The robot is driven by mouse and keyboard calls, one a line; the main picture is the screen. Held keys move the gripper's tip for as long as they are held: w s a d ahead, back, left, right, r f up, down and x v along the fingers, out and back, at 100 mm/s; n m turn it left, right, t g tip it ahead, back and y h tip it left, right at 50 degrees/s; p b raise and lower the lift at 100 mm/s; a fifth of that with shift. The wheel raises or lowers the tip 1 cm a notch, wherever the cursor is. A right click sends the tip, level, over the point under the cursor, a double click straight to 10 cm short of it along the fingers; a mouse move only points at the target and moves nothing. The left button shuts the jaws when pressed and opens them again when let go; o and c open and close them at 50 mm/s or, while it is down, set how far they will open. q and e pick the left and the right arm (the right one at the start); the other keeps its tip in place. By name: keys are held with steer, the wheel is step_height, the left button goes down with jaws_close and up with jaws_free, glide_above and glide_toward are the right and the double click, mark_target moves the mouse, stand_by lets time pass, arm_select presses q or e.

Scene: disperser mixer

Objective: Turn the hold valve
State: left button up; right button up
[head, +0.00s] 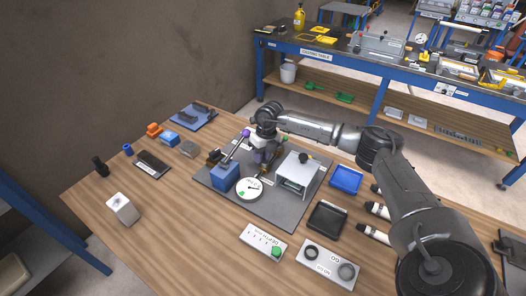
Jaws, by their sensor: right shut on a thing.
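My right arm reaches in from the lower right, and its gripper (262,157) is over the dark grey mat, low among the mixer parts. It appears shut on the small hold valve, which the gripper and wrist mostly hide. A blue block (225,178) with a slanted grey rod ending in a purple tip (246,132) stands just left of the gripper. A round white dial gauge (249,188) lies in front of it. My left gripper is not in view.
A white-topped housing (299,170) stands close right of the gripper. A black tray (327,219), blue tray (345,180), control box (264,243) and two-ring panel (327,265) surround the mat (283,219). A white block (122,208) sits left; bare wood lies around it.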

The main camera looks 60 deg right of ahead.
steer(key=shift+w+a+r+n+p, duration=0.15)
steer(key=shift+n+p, duration=0.1)
steer(key=shift+n, duration=0.25)
steer(key=shift+s+a+f+n+p, duration=0.1)
steer(key=shift+n+p, duration=0.1)
steer(key=shift+n, duration=0.6)
steer(key=o, duration=0.9)
steer(key=shift+c, duration=0.2)
steer(key=shift+r, duration=0.1)
